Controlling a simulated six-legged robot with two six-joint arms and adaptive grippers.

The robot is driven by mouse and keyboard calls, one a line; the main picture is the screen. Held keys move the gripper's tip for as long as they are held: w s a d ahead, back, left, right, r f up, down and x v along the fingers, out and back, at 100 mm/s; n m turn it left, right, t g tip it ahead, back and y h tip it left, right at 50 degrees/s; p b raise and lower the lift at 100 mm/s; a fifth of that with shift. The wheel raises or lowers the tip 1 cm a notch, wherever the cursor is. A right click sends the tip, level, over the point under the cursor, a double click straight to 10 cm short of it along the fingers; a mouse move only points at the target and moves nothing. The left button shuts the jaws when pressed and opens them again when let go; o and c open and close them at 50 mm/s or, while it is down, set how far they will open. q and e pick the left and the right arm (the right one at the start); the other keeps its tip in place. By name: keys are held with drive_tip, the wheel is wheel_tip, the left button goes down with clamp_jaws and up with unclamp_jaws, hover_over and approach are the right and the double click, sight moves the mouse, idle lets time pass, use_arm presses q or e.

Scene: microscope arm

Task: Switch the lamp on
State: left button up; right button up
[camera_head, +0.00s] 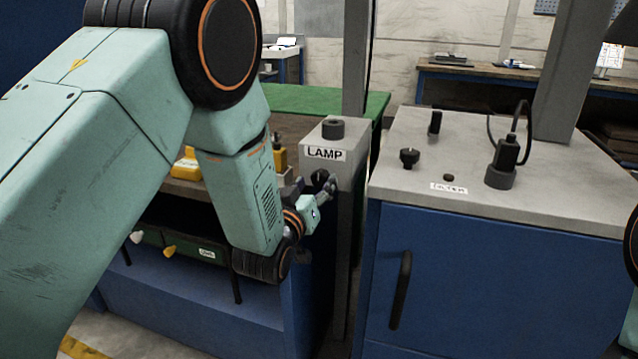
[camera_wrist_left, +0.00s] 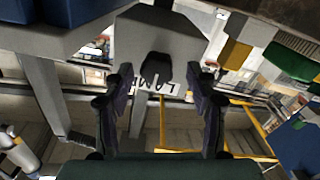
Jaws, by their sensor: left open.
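The grey lamp box (camera_head: 343,168) bears a white LAMP label (camera_head: 324,154) and has a black round knob on top (camera_head: 333,128). A dark knob (camera_head: 320,176) sits on its front below the label, partly covered by my fingers. My left gripper (camera_head: 315,190) is open at the front of the box. In the left wrist view the box looks upside down, and the front knob (camera_wrist_left: 157,69) shows between the two spread fingers (camera_wrist_left: 160,85). I cannot tell whether either finger touches it. My right gripper is out of view.
Right of the lamp box, across a narrow gap, stands a blue cabinet (camera_head: 470,285) with a grey top carrying several black knobs and a plug-like fitting (camera_head: 502,163). A yellow object (camera_head: 186,166) lies on the bench left of the box. A grey post (camera_head: 356,60) rises behind.

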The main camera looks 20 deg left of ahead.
use_arm(q)
drive_tip(key=shift+w+d, duration=0.3)
drive_tip(key=shift+w, duration=0.45)
drive_tip(key=shift+w+a, duration=0.2)
drive_tip(key=shift+w, duration=0.05)
drive_tip(key=shift+d, duration=0.2)
drive_tip(key=shift+c, duration=1.1)
drive_tip(key=shift+a, duration=0.2)
drive_tip(key=c, duration=0.5)
drive_tip(key=shift+d, duration=0.1)
drive_tip(key=c, duration=0.4)
